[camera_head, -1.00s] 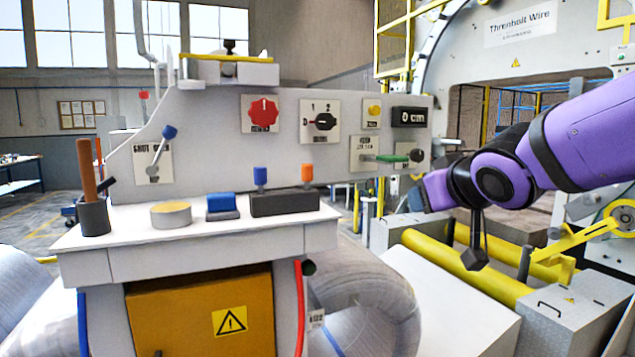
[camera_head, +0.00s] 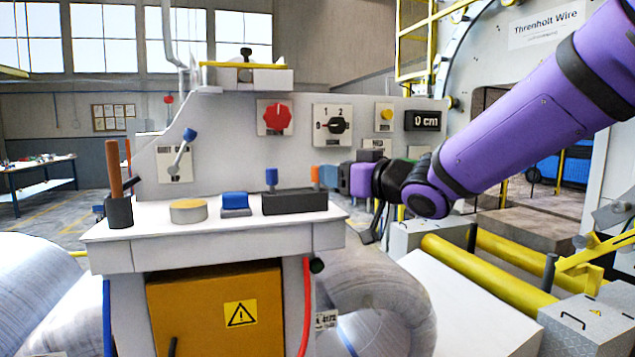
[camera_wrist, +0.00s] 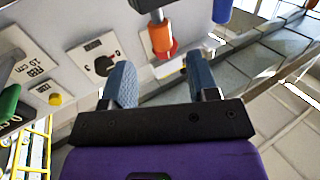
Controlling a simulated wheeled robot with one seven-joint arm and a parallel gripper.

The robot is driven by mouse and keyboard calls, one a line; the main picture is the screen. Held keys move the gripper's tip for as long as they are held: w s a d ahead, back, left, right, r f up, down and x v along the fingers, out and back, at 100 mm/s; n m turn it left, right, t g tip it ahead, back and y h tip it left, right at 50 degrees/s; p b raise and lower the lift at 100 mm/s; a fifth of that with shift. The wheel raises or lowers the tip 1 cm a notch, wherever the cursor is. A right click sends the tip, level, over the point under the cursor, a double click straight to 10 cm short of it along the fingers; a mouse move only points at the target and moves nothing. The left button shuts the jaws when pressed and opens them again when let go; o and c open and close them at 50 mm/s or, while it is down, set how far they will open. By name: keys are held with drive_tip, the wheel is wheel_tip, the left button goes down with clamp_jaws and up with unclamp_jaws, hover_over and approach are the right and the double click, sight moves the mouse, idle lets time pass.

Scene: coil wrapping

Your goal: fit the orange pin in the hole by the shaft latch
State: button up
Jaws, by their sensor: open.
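The orange pin (camera_head: 315,176) stands upright in a dark holder block (camera_head: 295,201) at the right end of the white shelf. My gripper (camera_head: 326,176) is level with the pin and just right of it, its fingers pointing at it. In the wrist view my gripper (camera_wrist: 160,72) is open and empty. The orange pin (camera_wrist: 161,38) shows just beyond and between its two blue-grey fingertips, apart from them. A lever with a blue knob (camera_head: 188,136) sits on a labelled plate at the panel's left; its label is too small to read. I cannot make out the latch hole.
A blue pin (camera_head: 271,176) stands in the same block. A blue button block (camera_head: 235,205), a round tin (camera_head: 188,211) and a cup of tools (camera_head: 119,210) are further left. The panel (camera_head: 230,125) with its red knob (camera_head: 275,117) rises behind the shelf.

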sight(317, 170)
drive_tip(key=shift+x, duration=3.05)
drive_tip(key=shift+s+a, duration=0.1)
drive_tip(key=shift+s, duration=0.05)
drive_tip(key=shift+c, duration=0.5)
drive_tip(key=c, duration=0.9)
